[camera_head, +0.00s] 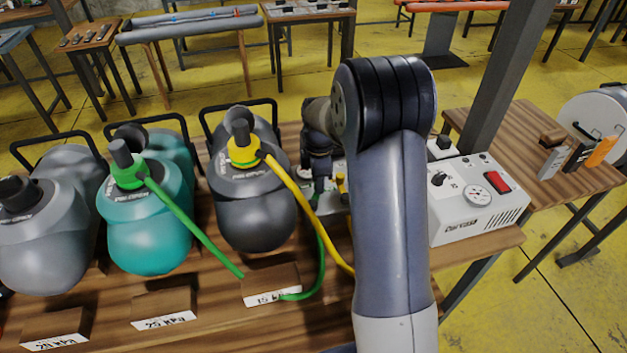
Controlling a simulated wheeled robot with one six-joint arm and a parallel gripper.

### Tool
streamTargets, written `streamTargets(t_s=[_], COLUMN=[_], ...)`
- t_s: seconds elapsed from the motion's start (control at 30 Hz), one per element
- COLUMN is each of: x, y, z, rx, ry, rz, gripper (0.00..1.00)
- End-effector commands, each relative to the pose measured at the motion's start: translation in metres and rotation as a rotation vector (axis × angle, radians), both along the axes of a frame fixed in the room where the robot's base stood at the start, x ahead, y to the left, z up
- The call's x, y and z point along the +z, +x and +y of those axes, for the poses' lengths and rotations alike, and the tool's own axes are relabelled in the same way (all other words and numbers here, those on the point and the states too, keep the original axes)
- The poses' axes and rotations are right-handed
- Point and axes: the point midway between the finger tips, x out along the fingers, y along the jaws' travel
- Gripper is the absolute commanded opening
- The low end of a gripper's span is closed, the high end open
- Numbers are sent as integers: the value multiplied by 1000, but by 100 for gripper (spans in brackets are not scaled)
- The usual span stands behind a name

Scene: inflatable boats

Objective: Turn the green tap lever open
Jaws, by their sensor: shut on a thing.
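My arm reaches over the table and bends down behind its own elbow to my gripper (318,168), which is small and dark in the picture. The gripper is shut on the green tap lever (318,186), of which only a little green shows under the fingers. How far the lever is turned cannot be told. A yellow tap lever (341,186) stands just to its right. A green hose (322,245) runs down from the green tap and leads left to a teal inflatable boat (150,240). My arm hides part of the tap area.
A yellow hose (305,208) runs from a dark grey boat (255,225) close left of my gripper. A white pump box (475,205) with a red switch stands right of my arm. A grey boat (45,250) and labelled wooden blocks (165,310) are at the left.

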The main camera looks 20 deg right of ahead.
Motion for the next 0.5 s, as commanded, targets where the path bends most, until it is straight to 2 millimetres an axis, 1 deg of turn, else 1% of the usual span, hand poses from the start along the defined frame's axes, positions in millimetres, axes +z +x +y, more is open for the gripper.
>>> streamTargets(t_s=[0.2,0.5], x=[0,0], y=[-7,-14], z=[-9,-15], rx=[-195,-391], ry=[0,0], rz=[0,-1], gripper=[0,0])
